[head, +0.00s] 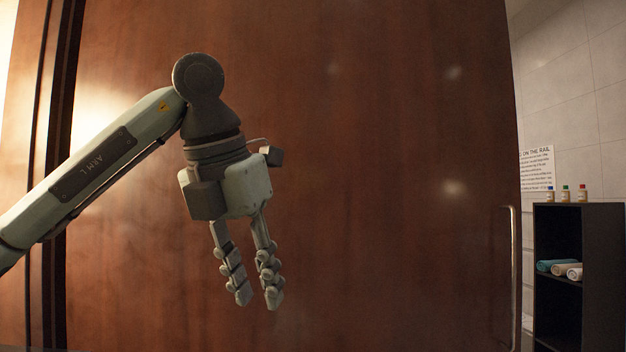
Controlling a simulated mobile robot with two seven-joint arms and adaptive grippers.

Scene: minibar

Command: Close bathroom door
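The bathroom door (390,150) is a large reddish-brown wooden panel that fills most of the head view. Its right edge stands clear of the tiled wall, and an opening shows to the right of it. A long vertical metal handle (514,275) sits near that right edge. My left gripper (258,303) hangs pointing down in front of the middle of the door, well to the left of the handle. Its two fingers are apart with nothing between them. Whether it touches the door I cannot tell. My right gripper is not in view.
Through the opening on the right stands a black shelf (602,275) with rolled towels (557,267) inside and small bottles (566,194) on top. A printed sign (537,168) hangs on the tiled wall (570,100). A dark vertical frame strip (62,170) runs at the left.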

